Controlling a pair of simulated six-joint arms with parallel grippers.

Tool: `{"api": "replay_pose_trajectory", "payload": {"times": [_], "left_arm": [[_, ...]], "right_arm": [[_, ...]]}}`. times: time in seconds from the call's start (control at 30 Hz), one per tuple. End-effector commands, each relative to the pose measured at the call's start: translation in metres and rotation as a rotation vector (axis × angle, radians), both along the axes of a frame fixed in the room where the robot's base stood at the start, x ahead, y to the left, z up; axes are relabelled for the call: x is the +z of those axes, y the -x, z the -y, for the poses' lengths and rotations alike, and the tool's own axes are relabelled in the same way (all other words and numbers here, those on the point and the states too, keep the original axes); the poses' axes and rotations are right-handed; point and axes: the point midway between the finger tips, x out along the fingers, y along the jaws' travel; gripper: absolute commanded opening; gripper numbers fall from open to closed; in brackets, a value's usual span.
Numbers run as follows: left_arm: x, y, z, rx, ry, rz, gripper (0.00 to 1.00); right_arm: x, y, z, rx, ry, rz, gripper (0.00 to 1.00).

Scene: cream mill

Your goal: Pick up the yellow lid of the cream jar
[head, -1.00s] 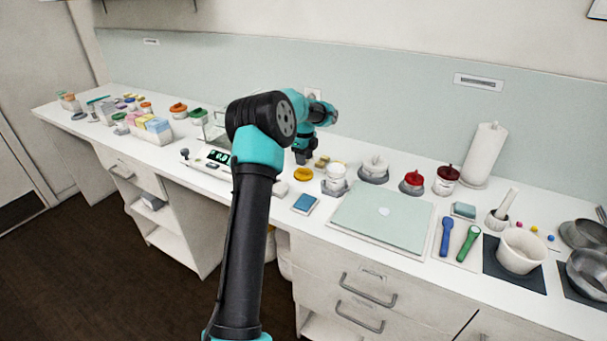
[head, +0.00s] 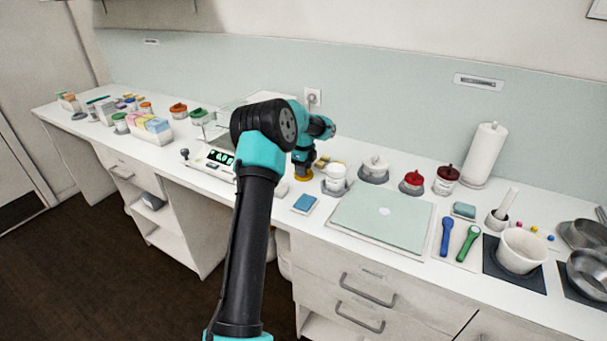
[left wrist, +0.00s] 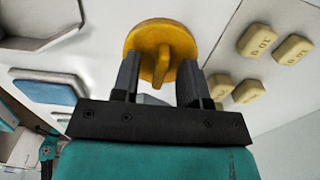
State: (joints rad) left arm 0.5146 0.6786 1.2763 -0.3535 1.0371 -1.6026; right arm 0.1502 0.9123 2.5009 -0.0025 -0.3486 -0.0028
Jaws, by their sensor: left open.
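The yellow lid (head: 304,178) lies on the white counter, partly hidden under my left gripper (head: 304,171) in the head view. In the left wrist view the lid (left wrist: 146,36) is a round yellow disc with a raised ridge across its middle. My left gripper (left wrist: 158,78) is open, its two dark fingers pointing at the lid, with the ridge between the fingertips. I cannot tell whether the fingers touch the lid. A white open jar (head: 336,178) stands just to the right on a dark grey base. My right gripper is not in view.
Several small beige weights (left wrist: 257,40) lie close beside the lid. A blue pad (head: 306,204) lies in front of it. A scale (head: 214,161) stands to the left, and a pale green mat (head: 384,218) lies to the right.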

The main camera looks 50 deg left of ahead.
Motion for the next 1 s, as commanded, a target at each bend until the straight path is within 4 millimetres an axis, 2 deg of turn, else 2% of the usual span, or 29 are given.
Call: {"api": "replay_pose_trajectory", "payload": {"times": [0.13, 0.53, 1.0], "left_arm": [[0.0002, -0.0001, 0.0000, 0.000, 0.000, 0.000, 0.39], [0.0002, 0.0000, 0.0000, 0.000, 0.000, 0.000, 0.01], [0.0028, -0.0001, 0.0000, 0.000, 0.000, 0.000, 0.00]], "right_arm": [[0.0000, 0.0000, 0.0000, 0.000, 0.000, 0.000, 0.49], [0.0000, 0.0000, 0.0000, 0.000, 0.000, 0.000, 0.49], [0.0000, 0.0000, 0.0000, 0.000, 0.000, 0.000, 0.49]]}}
